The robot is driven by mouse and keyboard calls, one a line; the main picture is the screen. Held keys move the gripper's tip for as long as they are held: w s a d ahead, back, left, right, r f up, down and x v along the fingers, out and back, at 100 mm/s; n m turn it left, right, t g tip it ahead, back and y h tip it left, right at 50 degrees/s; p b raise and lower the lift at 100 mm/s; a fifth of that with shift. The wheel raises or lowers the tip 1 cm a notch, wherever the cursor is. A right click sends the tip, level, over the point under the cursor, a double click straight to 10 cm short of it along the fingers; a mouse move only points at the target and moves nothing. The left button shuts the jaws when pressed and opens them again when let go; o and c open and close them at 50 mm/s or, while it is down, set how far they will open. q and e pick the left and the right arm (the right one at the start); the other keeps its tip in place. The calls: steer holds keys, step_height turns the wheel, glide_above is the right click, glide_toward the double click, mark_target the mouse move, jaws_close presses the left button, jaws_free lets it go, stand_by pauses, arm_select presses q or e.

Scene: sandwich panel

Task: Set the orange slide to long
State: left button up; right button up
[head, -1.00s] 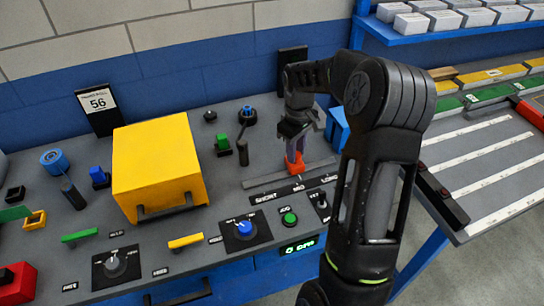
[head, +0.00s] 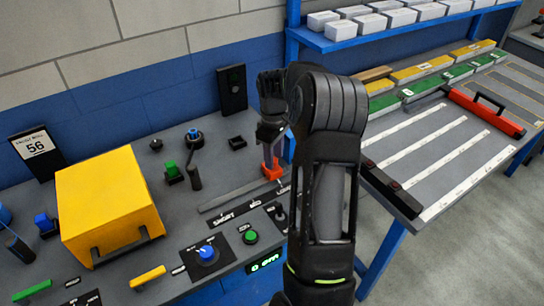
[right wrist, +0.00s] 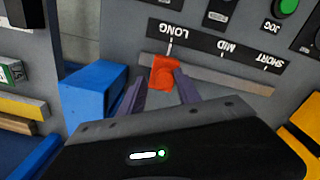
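The orange slide (head: 272,172) sits near the right end of its slot in the panel (head: 215,203), by the LONG label. In the right wrist view the orange slide (right wrist: 164,73) stands at the LONG tick, well away from MID and SHORT. My right gripper (head: 269,150) is right above and around it in the head view. In the right wrist view its two purple-grey fingers (right wrist: 160,85) are apart, one on each side of the slide. The finger on the MID side looks close against the slide; a small gap shows on the other side. My left gripper is not in view.
A yellow box (head: 105,208) stands on the panel at left. A blue knob (head: 207,254) and green JOG button (head: 250,237) lie in front of the slot. A blue block (right wrist: 92,90) is beyond the LONG end. A rack table (head: 440,150) stands at right.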

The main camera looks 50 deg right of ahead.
steer(key=shift+o, duration=0.9)
steer(key=shift+a, duration=0.1)
steer(key=shift+r, duration=0.1)
step_height(320, 180, up, 8)
steer(key=shift+a+f+b, duration=0.1)
steer(key=shift+f+b, duration=0.1)
steer(key=shift+b, duration=0.35)
steer(key=shift+s, duration=0.1)
